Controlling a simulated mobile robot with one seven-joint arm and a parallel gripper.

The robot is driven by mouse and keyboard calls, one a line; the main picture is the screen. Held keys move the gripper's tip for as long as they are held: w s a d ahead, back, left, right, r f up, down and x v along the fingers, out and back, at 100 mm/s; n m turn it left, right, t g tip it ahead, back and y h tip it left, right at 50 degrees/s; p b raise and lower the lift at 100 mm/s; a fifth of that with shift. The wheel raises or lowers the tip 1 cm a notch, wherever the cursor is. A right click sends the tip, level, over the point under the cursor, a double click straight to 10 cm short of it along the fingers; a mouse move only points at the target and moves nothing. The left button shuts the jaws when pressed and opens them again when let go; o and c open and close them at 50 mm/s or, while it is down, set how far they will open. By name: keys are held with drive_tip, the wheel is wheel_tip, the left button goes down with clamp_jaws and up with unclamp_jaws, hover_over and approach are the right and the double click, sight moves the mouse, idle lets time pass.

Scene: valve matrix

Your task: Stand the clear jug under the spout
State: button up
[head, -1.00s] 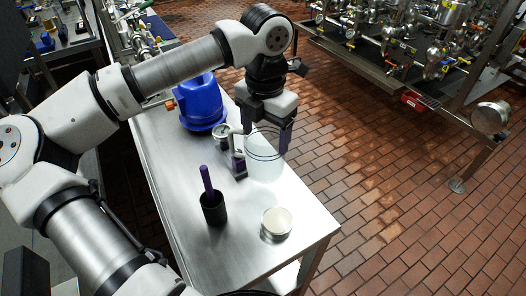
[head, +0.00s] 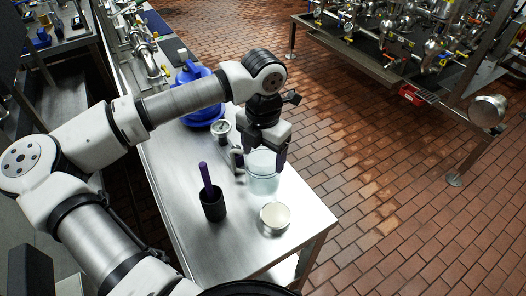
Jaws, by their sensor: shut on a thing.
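The clear jug (head: 263,184) is see-through and upright near the right edge of the steel table. My gripper (head: 262,158) points down at its top and is shut on it. I cannot tell whether the jug's base touches the tabletop. A blue vessel (head: 203,114) stands farther back on the table, partly hidden behind my forearm. I cannot make out the spout in the current view.
A round gauge (head: 220,128) is just behind the jug. A black cup (head: 213,207) with a purple-handled tool and a pale round tin (head: 275,216) stand in front. The steel table (head: 250,255) has bare room at its front. Valve racks (head: 400,50) stand across the brick floor.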

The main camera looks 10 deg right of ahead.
drive_tip(key=o, duration=1.3)
drive_tip(key=shift+r, duration=0.1)
